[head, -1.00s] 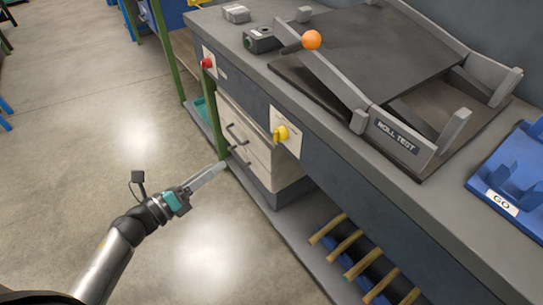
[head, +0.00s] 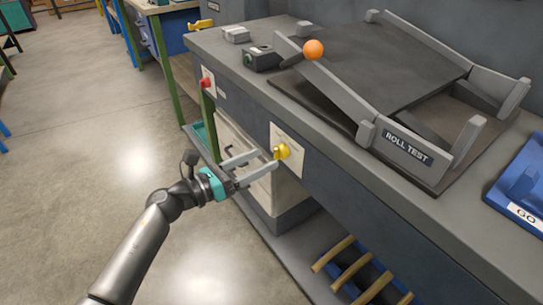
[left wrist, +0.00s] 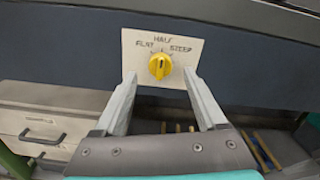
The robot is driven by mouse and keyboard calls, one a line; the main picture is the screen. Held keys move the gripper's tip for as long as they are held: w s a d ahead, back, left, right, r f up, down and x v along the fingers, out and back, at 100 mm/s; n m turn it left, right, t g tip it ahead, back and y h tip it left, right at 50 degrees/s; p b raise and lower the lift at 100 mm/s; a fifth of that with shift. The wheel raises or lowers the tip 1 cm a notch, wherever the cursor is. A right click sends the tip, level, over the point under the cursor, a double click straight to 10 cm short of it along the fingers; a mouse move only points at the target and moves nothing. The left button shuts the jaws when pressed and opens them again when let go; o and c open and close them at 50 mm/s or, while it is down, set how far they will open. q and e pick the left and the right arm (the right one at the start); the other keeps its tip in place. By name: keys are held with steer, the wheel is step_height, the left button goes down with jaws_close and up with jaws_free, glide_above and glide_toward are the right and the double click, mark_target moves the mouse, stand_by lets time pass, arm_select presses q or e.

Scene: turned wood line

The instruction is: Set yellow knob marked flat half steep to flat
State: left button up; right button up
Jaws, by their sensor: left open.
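The yellow knob (head: 282,151) sits on a pale plate (head: 292,164) on the dark front of the bench. In the left wrist view the knob (left wrist: 160,66) is in the middle, with FLAT at upper left, HALF above and STEEP at upper right. Its ridge looks about upright, toward HALF. My left gripper (head: 267,159) is open just in front of the knob. In the left wrist view its fingers (left wrist: 159,78) stand either side of and below the knob, with clear gaps. I cannot tell their exact depth from the plate. My right gripper is not in view.
A roll test ramp (head: 408,146) with an orange ball (head: 313,49) stands on the bench top (head: 360,165). A red button (head: 205,83) is farther left on the bench front. Drawers (head: 235,140) are below. The floor (head: 100,130) to the left is clear.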

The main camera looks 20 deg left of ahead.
mark_target(274, 154)
arm_select(q)
steer(key=shift+x, duration=1.9)
jaws_close()
